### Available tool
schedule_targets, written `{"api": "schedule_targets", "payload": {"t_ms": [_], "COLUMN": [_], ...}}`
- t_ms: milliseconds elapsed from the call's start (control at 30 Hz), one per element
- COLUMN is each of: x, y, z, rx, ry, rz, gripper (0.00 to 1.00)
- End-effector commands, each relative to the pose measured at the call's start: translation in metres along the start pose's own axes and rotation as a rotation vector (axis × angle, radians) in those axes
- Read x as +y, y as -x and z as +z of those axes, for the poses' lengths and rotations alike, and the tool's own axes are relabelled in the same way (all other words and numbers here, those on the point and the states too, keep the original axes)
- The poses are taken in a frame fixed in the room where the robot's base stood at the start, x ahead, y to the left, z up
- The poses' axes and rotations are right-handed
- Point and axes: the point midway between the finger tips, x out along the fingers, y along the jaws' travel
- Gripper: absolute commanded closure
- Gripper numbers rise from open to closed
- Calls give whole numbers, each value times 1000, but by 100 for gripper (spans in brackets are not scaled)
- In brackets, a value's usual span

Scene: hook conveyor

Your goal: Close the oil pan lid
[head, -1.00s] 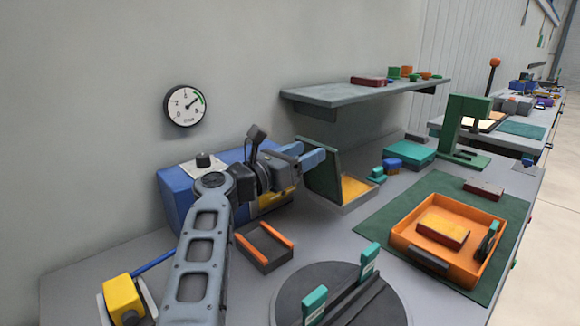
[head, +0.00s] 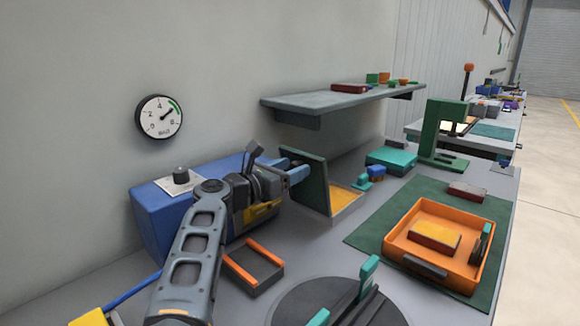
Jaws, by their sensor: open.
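The oil pan (head: 347,208) is a shallow grey tray with a yellow inside, standing on the grey bench. Its dark green lid (head: 316,190) stands up almost upright along the pan's left side, so the pan is open. My gripper (head: 300,172) has blue fingers and is at the left, outer side of the lid, close to its upper part. The fingers are apart with nothing visible between them. Whether a fingertip touches the lid I cannot tell. The lid hides part of the pan.
A blue box (head: 150,212) stands behind my arm. An orange tray (head: 398,242) lies on a green mat (head: 372,226) to the right. A dark round turntable (head: 300,300) is in front. A shelf (head: 340,99) overhangs the back; a green press (head: 440,135) stands beyond.

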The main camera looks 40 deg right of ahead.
Motion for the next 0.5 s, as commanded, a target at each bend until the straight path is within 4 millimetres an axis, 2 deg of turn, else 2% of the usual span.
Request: {"api": "schedule_targets", "payload": {"t_ms": [267, 500], "x": [0, 0], "y": [-2, -2], "z": [0, 0], "rx": [0, 0], "ry": [0, 0], "rz": [1, 1], "gripper": [42, 64]}}
